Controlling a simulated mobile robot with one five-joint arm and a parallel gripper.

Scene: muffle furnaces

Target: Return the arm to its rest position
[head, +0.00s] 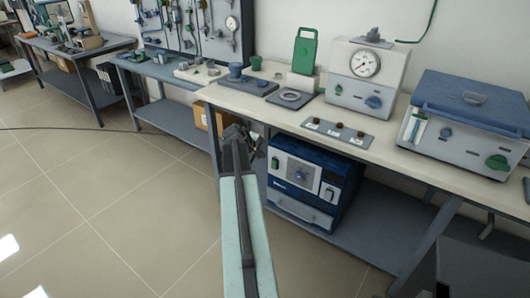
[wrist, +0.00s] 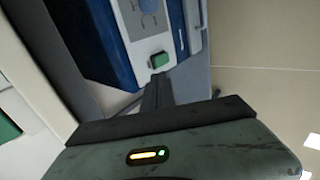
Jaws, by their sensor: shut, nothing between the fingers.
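My arm reaches forward from the bottom middle of the head view. My gripper (head: 254,138) is at its far end, in front of the bench's front edge and up and left of the blue furnace. Its fingers look dark and small there. In the wrist view my gripper (wrist: 157,88) shows as a dark, narrow shape with its fingers together and nothing held. A blue and grey housing with a green button (wrist: 159,60) lies beyond the fingertips. I cannot tell whether the gripper touches anything.
The blue furnace (head: 301,185) stands on the lower shelf (head: 375,239) of the bench. The bench top (head: 392,128) carries a dial-gauge unit (head: 366,78) and a blue-lidded box (head: 462,118). Another bench (head: 165,69) stands further left. The tiled floor (head: 105,205) at left is clear.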

